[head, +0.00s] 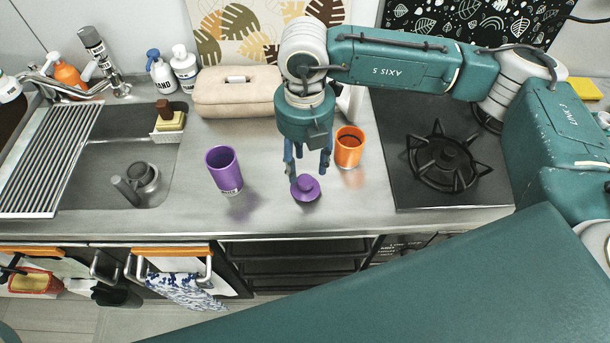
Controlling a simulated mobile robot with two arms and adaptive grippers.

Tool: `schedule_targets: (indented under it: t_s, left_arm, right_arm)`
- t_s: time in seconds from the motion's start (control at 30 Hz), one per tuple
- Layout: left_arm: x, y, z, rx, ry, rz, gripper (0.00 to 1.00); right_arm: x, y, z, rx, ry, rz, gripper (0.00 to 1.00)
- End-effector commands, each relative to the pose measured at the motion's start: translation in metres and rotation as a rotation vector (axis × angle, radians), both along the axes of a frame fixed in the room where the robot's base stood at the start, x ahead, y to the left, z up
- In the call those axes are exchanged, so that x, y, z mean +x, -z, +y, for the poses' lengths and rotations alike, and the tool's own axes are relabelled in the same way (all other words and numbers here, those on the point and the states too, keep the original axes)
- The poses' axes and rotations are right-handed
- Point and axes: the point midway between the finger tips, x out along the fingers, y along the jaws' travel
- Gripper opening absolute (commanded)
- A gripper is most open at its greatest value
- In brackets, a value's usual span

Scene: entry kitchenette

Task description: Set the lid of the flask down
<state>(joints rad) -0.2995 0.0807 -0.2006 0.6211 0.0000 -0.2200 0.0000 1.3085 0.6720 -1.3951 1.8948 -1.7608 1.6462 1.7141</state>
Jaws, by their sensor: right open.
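A purple lid (306,190) with a small knob lies on the grey counter, near its front edge. My right gripper (308,170) is pointing down just above and behind the lid, with its blue fingers apart. Nothing shows held between them; one fingertip overlaps the lid's left side in the picture, and I cannot tell whether it touches. The purple flask (223,170) stands upright and uncovered on the counter, left of the lid. My left gripper is not in view.
An orange cup (350,147) stands close to the right of my right gripper. A beige bag (238,98) lies behind. The stove (445,165) is at the right, the sink (140,150) at the left. The counter between flask and lid is clear.

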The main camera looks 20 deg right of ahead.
Motion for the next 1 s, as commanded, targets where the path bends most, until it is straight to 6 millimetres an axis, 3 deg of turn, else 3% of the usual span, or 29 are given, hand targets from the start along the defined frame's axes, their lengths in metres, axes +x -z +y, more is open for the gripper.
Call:
schedule_targets:
  t_s: [0.2,0.4,1.0]
  left_arm:
    - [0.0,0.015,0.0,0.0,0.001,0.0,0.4]
    - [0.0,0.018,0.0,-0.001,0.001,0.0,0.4]
    - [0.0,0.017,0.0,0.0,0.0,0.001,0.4]
  right_arm:
    - [0.001,-0.04,0.0,0.0,-0.001,-0.004,0.47]
    - [0.0,-0.058,0.0,0.0,0.0,-0.001,0.47]
    - [0.0,-0.06,0.0,-0.001,0.0,0.0,0.47]
